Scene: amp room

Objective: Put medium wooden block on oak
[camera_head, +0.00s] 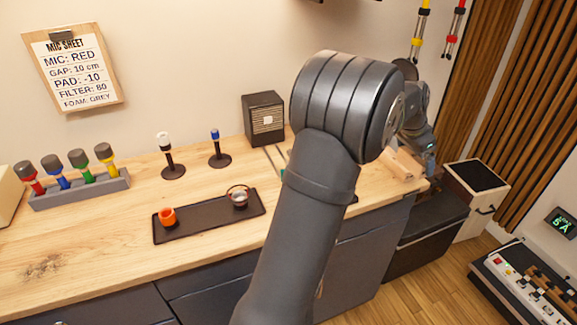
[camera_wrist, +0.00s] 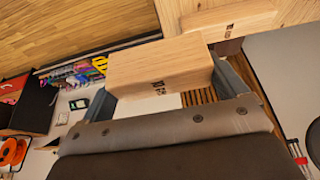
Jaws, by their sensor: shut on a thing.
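A pale wooden block (camera_wrist: 158,66) with a small dark mark fills the space between my gripper's fingers (camera_wrist: 168,88) in the wrist view. My gripper is shut on it. A second pale wooden block (camera_wrist: 228,21) lies just behind it to the right; whether they touch I cannot tell. In the head view, pale wooden blocks (camera_head: 404,165) show at the right end of the light wood worktop (camera_head: 90,235), beside my gripper (camera_head: 424,165). My arm hides part of that area. No label in view says which surface is oak.
A black tray (camera_head: 190,225) with an orange cup (camera_head: 167,217) and a small pot (camera_head: 239,197) lies mid-worktop. Two small stands (camera_head: 171,168) and a dark box (camera_head: 264,119) are behind. A white-sided case (camera_head: 474,191) stands beyond the right end.

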